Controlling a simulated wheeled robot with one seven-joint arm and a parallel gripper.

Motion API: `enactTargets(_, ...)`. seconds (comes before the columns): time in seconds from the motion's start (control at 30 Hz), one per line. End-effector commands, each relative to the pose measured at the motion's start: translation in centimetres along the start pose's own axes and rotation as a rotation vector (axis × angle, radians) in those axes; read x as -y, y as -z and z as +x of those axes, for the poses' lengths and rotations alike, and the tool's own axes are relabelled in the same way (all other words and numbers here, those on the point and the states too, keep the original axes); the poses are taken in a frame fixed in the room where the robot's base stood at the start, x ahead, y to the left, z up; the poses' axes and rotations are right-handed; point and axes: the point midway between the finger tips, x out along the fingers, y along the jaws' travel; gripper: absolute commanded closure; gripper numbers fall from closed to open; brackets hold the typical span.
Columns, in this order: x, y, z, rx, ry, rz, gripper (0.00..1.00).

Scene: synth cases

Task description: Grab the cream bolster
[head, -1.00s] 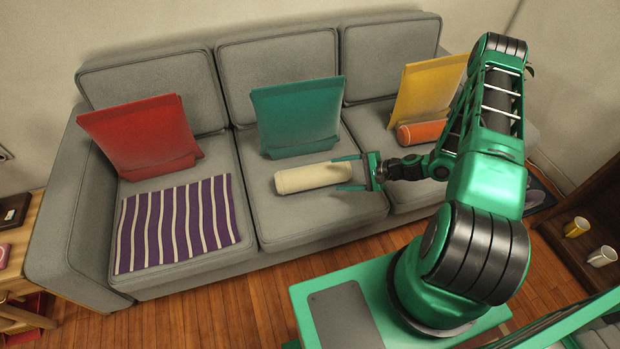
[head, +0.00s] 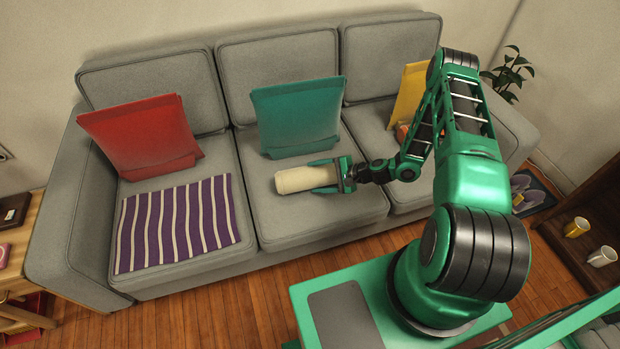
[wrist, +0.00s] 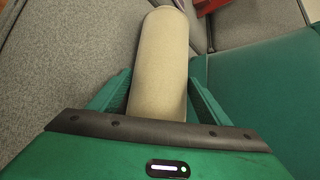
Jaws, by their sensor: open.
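The cream bolster (head: 298,180) lies on the sofa's middle seat cushion, in front of the teal pillow. My gripper (head: 322,175) is open, with its two green fingers on either side of the bolster's right end. In the wrist view the bolster (wrist: 160,62) runs away from the palm, between the fingers of my gripper (wrist: 158,90). Small gaps seem to show between the fingers and the bolster. The bolster's near end is hidden behind the gripper's dark edge.
The teal pillow (head: 298,115) leans on the middle backrest close behind the bolster. A red pillow (head: 142,137) and a purple striped cloth (head: 178,222) are on the left seat. A yellow pillow (head: 411,92) is on the right, partly behind my arm. The middle seat's front is clear.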

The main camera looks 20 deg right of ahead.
Motion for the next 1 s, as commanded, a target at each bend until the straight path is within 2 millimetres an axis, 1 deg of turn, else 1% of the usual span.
enactTargets(0.07,0.0,0.0,0.3,0.0,-0.001,0.0,0.29)
enactTargets(0.23,0.0,0.0,0.3,0.0,0.0,0.0,0.29)
enactTargets(0.27,0.0,0.0,0.3,0.0,0.0,0.0,0.36)
enactTargets(0.3,0.0,0.0,0.3,0.0,0.0,0.0,0.46)
enactTargets(0.37,0.0,0.0,0.3,0.0,0.0,0.0,0.6)
enactTargets(0.4,0.0,0.0,0.3,0.0,0.0,0.0,0.63)
enactTargets(0.77,0.3,-0.2,0.1,0.0,0.001,-0.001,0.63)
enactTargets(0.93,1.3,-0.8,-0.6,0.0,0.001,-0.001,0.63)
enactTargets(1.0,2.1,-1.3,-1.1,-0.001,0.002,-0.002,0.63)
